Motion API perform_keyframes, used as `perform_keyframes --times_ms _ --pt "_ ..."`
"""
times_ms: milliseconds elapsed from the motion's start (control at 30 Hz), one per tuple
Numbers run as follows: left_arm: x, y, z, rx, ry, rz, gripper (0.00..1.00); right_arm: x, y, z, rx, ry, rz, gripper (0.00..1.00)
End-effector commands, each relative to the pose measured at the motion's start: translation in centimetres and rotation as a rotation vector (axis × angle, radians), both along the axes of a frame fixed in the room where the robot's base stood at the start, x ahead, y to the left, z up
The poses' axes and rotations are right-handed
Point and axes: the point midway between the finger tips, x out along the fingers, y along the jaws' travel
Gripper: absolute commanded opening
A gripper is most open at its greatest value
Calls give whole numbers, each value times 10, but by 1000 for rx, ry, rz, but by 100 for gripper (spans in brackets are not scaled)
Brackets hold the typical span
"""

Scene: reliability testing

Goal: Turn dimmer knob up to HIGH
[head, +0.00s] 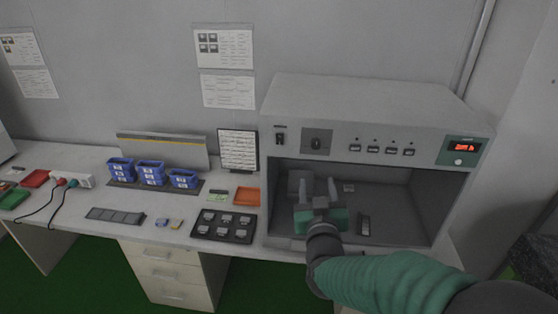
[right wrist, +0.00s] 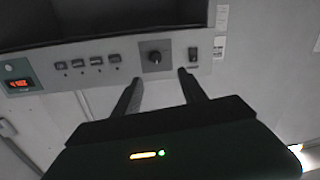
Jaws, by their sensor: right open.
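The dimmer knob (head: 316,143) is a dark round knob on a square plate, on the upper front panel of the grey test cabinet (head: 360,100). It also shows in the right wrist view (right wrist: 155,57), where the panel appears upside down. My right gripper (head: 317,184) is open and empty, in front of the cabinet's opening and below the knob in the head view. In the right wrist view its two fingers (right wrist: 161,79) point towards the panel, one to each side of the knob's position, not visibly touching it. The knob's scale marks are too small to read. My left gripper is not in view.
A rocker switch (head: 280,139) sits left of the knob; several small switches (head: 373,149) and a red-lit display (head: 464,147) sit to its right. Left on the bench are blue bins (head: 151,174), an orange tray (head: 247,196) and a dark tray (head: 224,238).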

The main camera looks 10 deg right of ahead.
Motion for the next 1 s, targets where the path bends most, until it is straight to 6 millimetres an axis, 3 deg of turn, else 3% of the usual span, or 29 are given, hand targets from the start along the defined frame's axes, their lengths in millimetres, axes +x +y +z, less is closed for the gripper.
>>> perform_keyframes --times_ms 233,700,833,1000 --pt "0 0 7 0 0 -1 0 19 -13 10 -8 -31 -26 50" --pt "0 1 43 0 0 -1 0 131 -15 16 -23 -32 -20 50" --pt "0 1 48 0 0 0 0 153 -24 14 -21 -32 -21 50" --pt "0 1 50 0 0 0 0 166 -33 12 -19 -33 -22 50"
